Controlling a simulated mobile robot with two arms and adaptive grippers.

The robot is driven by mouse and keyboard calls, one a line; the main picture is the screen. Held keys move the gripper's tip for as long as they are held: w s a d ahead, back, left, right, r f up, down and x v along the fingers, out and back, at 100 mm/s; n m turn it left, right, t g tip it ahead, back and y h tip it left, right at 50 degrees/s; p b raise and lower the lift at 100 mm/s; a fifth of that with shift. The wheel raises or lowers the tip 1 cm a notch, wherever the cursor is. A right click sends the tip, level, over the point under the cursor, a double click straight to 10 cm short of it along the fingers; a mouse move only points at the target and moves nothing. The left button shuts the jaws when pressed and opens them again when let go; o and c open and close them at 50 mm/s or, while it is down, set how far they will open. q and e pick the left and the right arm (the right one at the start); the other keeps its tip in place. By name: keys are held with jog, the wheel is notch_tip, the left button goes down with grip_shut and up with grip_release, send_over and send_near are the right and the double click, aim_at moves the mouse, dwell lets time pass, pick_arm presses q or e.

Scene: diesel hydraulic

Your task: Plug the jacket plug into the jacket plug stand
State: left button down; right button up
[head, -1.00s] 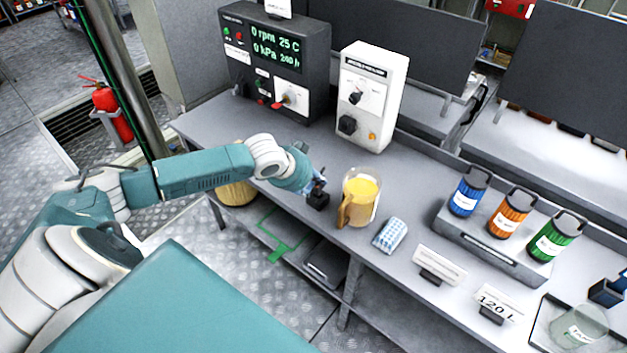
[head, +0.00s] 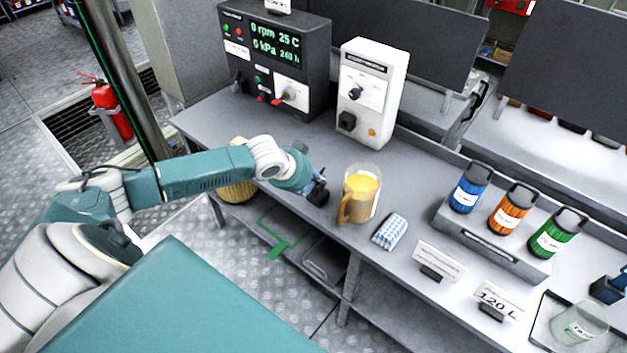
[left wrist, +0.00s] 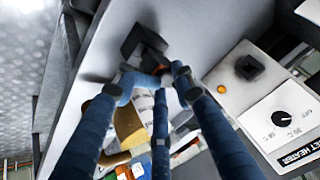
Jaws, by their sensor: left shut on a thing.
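My left gripper (head: 314,181), with blue fingers, is shut on a small black plug (head: 318,196) above the bench's front edge, left of the yellow jug. In the left wrist view the gripper (left wrist: 152,78) has the plug (left wrist: 145,48) at its fingertips; the fingers partly cover the plug. The white jacket heater box (head: 369,101) stands farther back on the bench, apart from the plug. A black socket-like block (head: 347,122) is on its front, and this also shows in the left wrist view (left wrist: 249,67). I cannot tell for sure that this is the plug stand. My right gripper is out of view.
The glass jug (head: 361,195) of yellow liquid stands close right of the plug. A dark control box (head: 274,62) stands left of the heater. Bench space (head: 300,140) before both boxes is clear. Several coloured canisters stand at right.

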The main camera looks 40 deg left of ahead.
pick_arm(q)
jog(key=shift+f, duration=0.65)
jog(key=c, duration=1.2)
grip_release()
jog(key=shift+o, duration=0.2)
jog(key=shift+r, duration=0.1)
jog(key=v, duration=1.2)
